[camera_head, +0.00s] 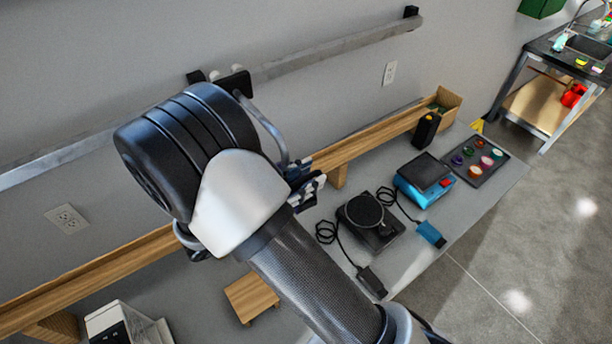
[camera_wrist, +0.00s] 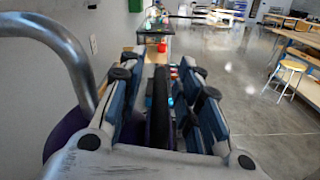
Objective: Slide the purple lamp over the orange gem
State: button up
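My gripper (camera_head: 308,190) is partly hidden behind my arm in the head view. In the wrist view my gripper (camera_wrist: 160,100) has its fingers apart, with a gap between them. A dark upright shape shows in that gap; I cannot tell what it is or whether it is touched. A rounded purple surface (camera_wrist: 64,132), possibly the purple lamp, shows at lower left in the wrist view, mostly hidden behind the gripper body. No lamp can be made out in the head view. I cannot pick out an orange gem in either view.
The bench holds a black round-topped device (camera_head: 368,212), a blue device (camera_head: 425,178), a black box (camera_head: 426,130) and a dark tray (camera_head: 496,168) of coloured round pieces. A wooden rail (camera_head: 370,138) runs along the wall. Open floor (camera_head: 500,270) lies at right.

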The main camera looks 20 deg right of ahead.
jog(key=v, duration=1.2)
dwell(0.3)
